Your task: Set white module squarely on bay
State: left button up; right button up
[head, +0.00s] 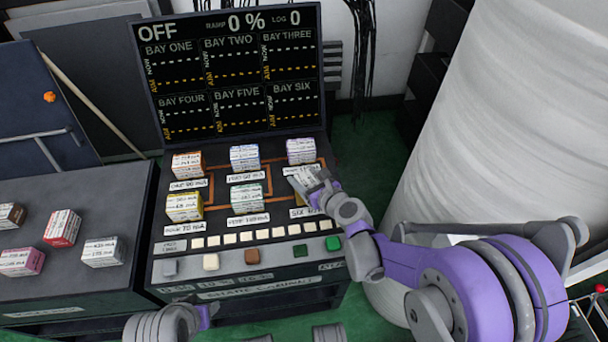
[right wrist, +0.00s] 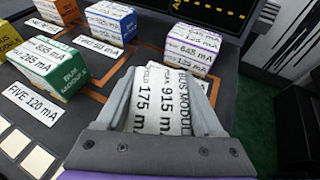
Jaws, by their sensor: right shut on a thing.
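The white module (head: 102,252) sits on the side table at the left, with a printed label on its top. My right gripper (head: 306,184) is over the bay-six spot at the right of the front row of the panel. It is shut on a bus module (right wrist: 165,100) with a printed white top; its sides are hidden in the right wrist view. I cannot tell whether this module rests on the panel. My left gripper's fingers are not in view.
Orange (head: 187,165), blue (head: 245,158), purple (head: 301,151), yellow (head: 184,207) and green (head: 247,199) modules stand on the panel. Brown (head: 11,216), red (head: 62,228) and pink (head: 21,262) modules share the side table. A display (head: 235,70) rises behind; a row of buttons (head: 245,237) lies in front.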

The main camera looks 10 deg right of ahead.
jog(key=shift+f+b, duration=0.5)
jog(key=shift+f, duration=0.1)
jog(key=o, duration=1.5)
jog(key=shift+s, duration=0.1)
jog(key=p+v, duration=0.2)
jog(key=v, duration=0.8)
jog(key=shift+s+d+r, duration=0.15)
jog(key=shift+s+d, duration=0.05)
jog(key=shift+s, duration=0.05)
